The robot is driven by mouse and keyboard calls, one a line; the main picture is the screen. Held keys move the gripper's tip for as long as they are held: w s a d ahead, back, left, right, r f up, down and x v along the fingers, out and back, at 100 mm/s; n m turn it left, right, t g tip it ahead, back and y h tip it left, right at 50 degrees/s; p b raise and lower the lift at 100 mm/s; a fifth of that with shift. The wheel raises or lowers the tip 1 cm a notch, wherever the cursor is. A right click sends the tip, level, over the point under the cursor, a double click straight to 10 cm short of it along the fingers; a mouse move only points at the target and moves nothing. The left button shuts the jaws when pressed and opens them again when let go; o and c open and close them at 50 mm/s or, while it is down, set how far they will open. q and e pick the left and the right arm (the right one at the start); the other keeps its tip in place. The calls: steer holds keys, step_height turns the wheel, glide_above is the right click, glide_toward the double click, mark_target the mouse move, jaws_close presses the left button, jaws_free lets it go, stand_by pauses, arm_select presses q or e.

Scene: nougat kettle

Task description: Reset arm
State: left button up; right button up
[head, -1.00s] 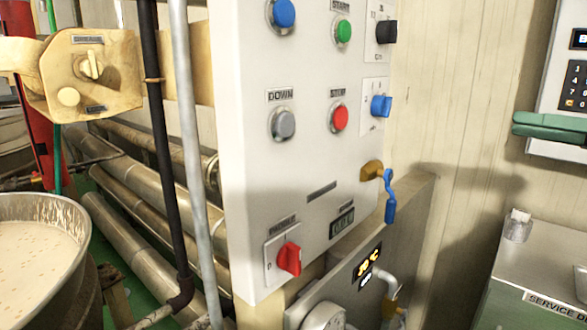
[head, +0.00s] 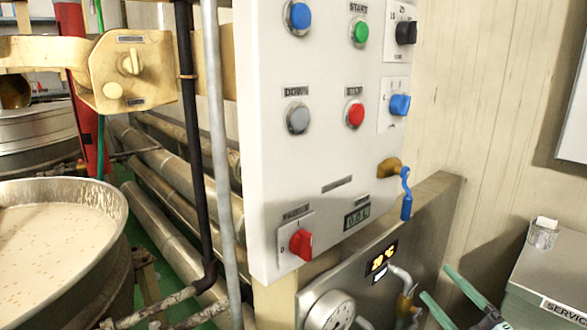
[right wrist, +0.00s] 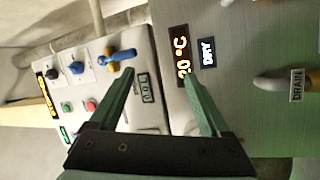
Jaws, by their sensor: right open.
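My right gripper (head: 448,300) shows at the lower right of the head view, its two green fingers spread apart and nothing between them. In the right wrist view my right gripper (right wrist: 165,90) is also open and empty, in front of the control panel (right wrist: 130,95) and the metal drain panel (right wrist: 245,70). The white control panel (head: 280,180) carries several buttons and knobs. A blue handle on a brass valve (head: 406,195) hangs at its lower right edge, and it shows in the right wrist view (right wrist: 122,55) apart from the fingers. My left gripper is not in view.
A kettle (head: 115,210) of pale speckled mass stands at the left. Pipes (head: 165,180) run behind a dark upright pipe. A gauge (head: 332,310) and valve pipes (head: 405,285) sit below the panel. A metal cabinet (head: 550,270) stands at the right.

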steer(key=s+a+f+m+g+h, duration=0.25)
steer(key=s+f+m, duration=0.2)
steer(key=f, duration=0.45)
steer(key=s+a+f+m+g+h, duration=0.1)
steer(key=s+a+f+m+h, duration=0.1)
steer(key=s+a+f+m, duration=0.5)
steer(key=s+a+f+m+g, duration=0.4)
steer(key=s+a+f+g, duration=0.3)
steer(key=s+f, duration=0.5)
arm_select(q)
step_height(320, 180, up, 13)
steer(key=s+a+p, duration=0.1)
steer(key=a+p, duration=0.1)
steer(key=p, duration=1.5)
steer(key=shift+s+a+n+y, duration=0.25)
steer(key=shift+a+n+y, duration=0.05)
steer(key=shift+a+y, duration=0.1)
arm_select(e)
steer(key=s+d+r, duration=0.1)
steer(key=d+r, duration=0.2)
steer(key=r, duration=0.9)
steer(key=shift+d+r+m+t, duration=0.15)
steer(key=shift+r+m+t, duration=0.2)
steer(key=shift+t, duration=0.1)
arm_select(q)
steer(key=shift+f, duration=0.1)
arm_select(e)
steer(key=shift+h, duration=0.25)
